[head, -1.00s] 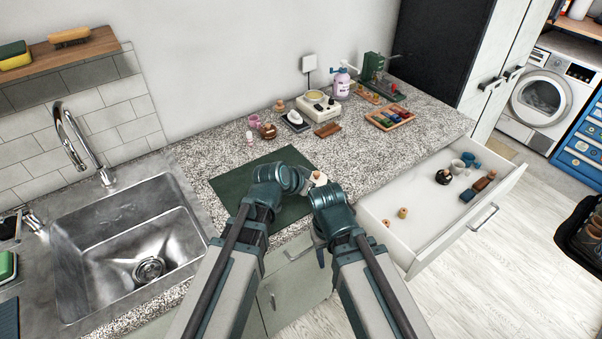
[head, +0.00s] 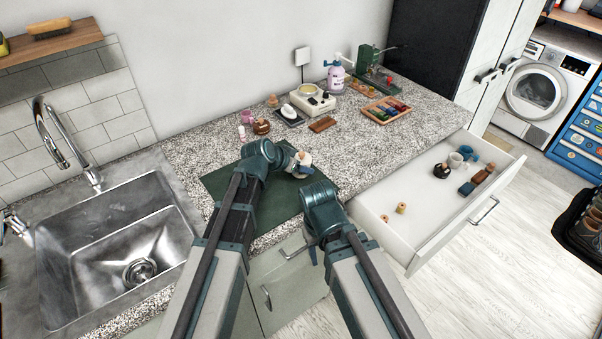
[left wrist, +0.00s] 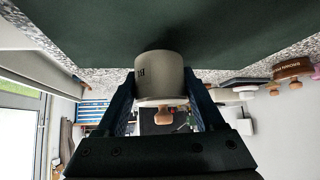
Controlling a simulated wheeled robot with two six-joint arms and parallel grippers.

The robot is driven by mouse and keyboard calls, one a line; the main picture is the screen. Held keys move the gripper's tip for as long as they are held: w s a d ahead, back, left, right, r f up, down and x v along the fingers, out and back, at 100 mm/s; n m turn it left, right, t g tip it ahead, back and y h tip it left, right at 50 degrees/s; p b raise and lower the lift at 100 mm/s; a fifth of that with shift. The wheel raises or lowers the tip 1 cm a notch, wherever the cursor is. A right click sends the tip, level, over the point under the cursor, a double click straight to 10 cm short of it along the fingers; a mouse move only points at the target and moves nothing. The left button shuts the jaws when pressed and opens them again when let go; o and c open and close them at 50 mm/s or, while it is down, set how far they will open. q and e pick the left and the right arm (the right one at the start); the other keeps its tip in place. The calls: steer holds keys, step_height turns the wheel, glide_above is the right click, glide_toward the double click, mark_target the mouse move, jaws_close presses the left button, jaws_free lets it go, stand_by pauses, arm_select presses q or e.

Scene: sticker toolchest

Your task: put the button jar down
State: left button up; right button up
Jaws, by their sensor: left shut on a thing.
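The button jar (left wrist: 160,72) is a cream-grey pot with dark lettering and a lid with a wooden knob. It also shows in the head view (head: 303,160), partly hidden by my left gripper. My left gripper (left wrist: 161,103) is shut on it, one finger on each side. The jar is over the right back part of the dark green mat (head: 275,213). A dark shadow lies by its base; I cannot tell whether it touches the mat. My right gripper (head: 316,254) hangs apart at the counter's front edge, its fingers mostly hidden.
The open drawer (head: 405,235) at right holds spools and small jars. The sink (head: 75,240) is at left. A thread tray (head: 388,110) lies farther right.

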arm_select(q)
steer(key=shift+f+b, duration=0.3)
steer(key=shift+f, duration=0.45)
steer(key=shift+r, duration=0.1)
arm_select(e)
steer(key=shift+d+f, duration=0.25)
steer(key=shift+f, duration=0.4)
arm_select(q)
steer(key=shift+f, duration=0.2)
steer(key=o, duration=1.6)
steer(key=shift+c, duration=0.2)
arm_select(e)
steer(key=shift+f, duration=0.15)
arm_select(q)
steer(key=shift+r, duration=0.1)
